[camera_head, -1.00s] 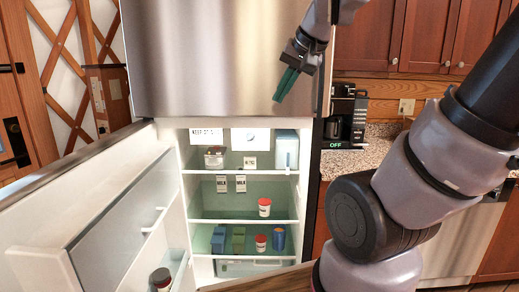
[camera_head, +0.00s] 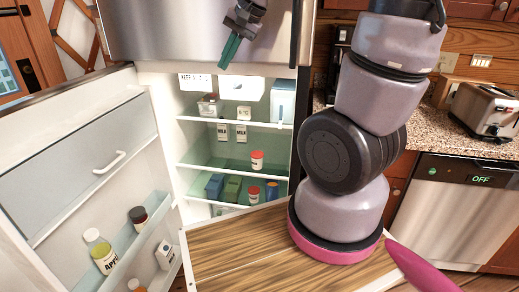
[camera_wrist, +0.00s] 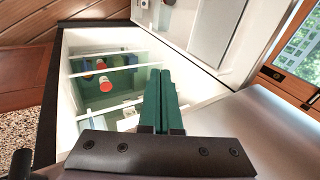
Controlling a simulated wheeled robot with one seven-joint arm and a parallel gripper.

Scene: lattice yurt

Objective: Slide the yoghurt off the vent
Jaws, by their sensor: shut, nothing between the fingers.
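A small white tub with a red lid (camera_head: 257,161) stands on the middle shelf of the open fridge, right of centre; it also shows in the wrist view (camera_wrist: 105,84). A second red-lidded tub (camera_head: 254,193) stands on the shelf below. I cannot tell from the labels which is the yoghurt. No vent is clearly made out; a white panel (camera_head: 244,88) with a round mark hangs at the top back. My gripper (camera_head: 225,64) is in front of the upper fridge door, above the opening. Its green fingers (camera_wrist: 160,72) are together and empty, apart from the tubs.
The fridge door (camera_head: 60,180) stands open at left, with bottles and jars in its rack. Blue and green cartons (camera_head: 231,188) stand beside the lower tub, and a white carton (camera_head: 282,100) is on the top shelf. A counter with a toaster (camera_head: 487,108) is at right.

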